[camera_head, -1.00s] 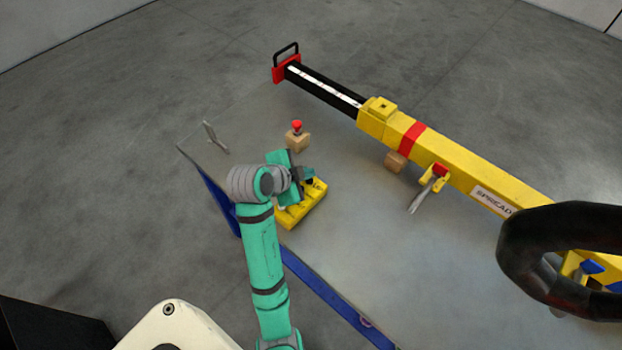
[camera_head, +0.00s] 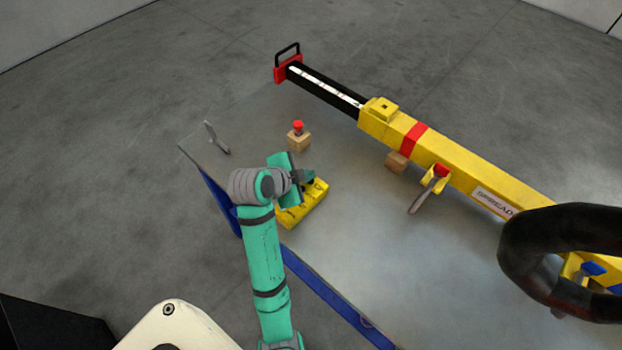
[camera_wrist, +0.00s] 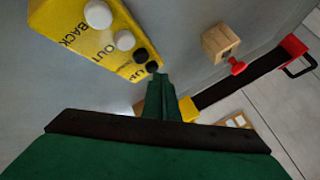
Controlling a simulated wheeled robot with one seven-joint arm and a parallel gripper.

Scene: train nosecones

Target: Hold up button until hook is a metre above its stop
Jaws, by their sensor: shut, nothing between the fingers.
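The yellow control box (camera_head: 303,205) lies on the grey table. In the wrist view, the control box (camera_wrist: 88,38) shows white and black buttons and black lettering, with "UP" partly visible at its near end. My gripper (camera_head: 309,177) is shut and empty over the box's far right end. In the wrist view, my gripper's tips (camera_wrist: 160,76) are right beside the endmost black button (camera_wrist: 152,67), near the "UP" lettering. I cannot tell whether they touch or press it. A large dark curved piece (camera_head: 520,250), perhaps the hook, hangs in the right foreground; its right part is cut off.
A yellow spreader beam (camera_head: 455,165) with a black extension and red end lies across the table's right side. A wooden block with a red knob (camera_head: 298,138) stands beyond the box. A grey metal piece (camera_head: 216,138) is at the left. The table's blue edge (camera_head: 320,290) faces me.

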